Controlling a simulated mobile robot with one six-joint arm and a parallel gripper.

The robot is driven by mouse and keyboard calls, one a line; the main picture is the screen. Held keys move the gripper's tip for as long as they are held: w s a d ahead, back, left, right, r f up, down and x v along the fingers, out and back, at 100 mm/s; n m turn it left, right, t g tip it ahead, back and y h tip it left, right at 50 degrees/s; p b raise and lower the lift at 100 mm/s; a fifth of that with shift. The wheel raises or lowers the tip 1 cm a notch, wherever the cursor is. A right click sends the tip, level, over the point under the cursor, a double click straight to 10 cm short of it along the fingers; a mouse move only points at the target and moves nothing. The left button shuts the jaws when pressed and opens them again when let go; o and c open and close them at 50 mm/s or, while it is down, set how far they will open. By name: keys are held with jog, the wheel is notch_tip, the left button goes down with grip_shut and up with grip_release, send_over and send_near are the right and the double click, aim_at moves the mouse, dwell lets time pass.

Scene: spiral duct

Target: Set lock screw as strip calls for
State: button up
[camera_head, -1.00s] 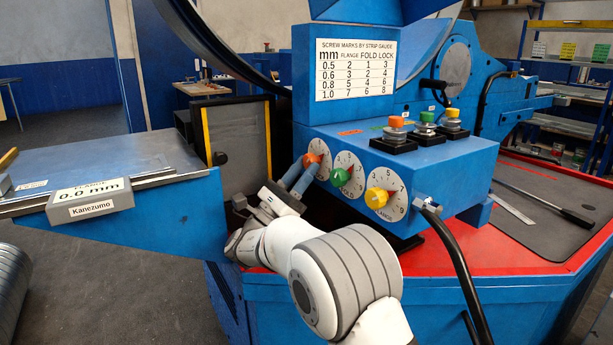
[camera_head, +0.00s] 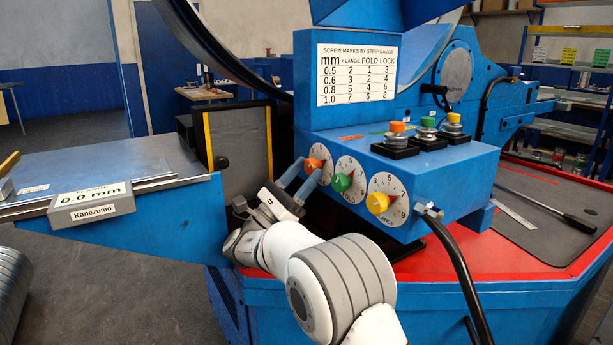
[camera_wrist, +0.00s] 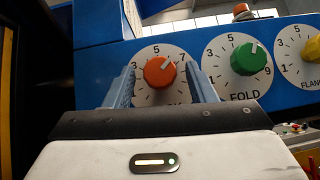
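The orange lock knob (camera_wrist: 160,72) sits on a numbered dial, the leftmost of three; its white mark points up and right, between 5 and 7. My gripper (camera_wrist: 160,88) is open, one finger on each side of the knob with gaps visible; it also shows in the head view (camera_head: 303,178), in front of the dial. The dial's lower label is partly hidden. The chart (camera_head: 356,75) lists lock marks: 0.5 mm 3, 0.6 mm 4, 0.8 mm 6, 1.0 mm 8. The strip gauge (camera_head: 92,203) at the left reads 0.0 mm.
The green fold knob (camera_head: 342,182) and yellow flange knob (camera_head: 377,203) are close to the right of the lock knob. Orange, green and yellow push buttons (camera_head: 427,128) stand on top of the box. A black hose (camera_head: 455,260) hangs at its right.

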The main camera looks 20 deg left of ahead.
jog(key=shift+f, duration=0.1)
jog(key=shift+s+a+f, duration=0.1)
jog(key=shift+f, duration=0.1)
jog(key=b+v, duration=0.7)
jog(key=b, duration=0.1)
jog(key=shift+s+a, duration=0.15)
dwell(0.3)
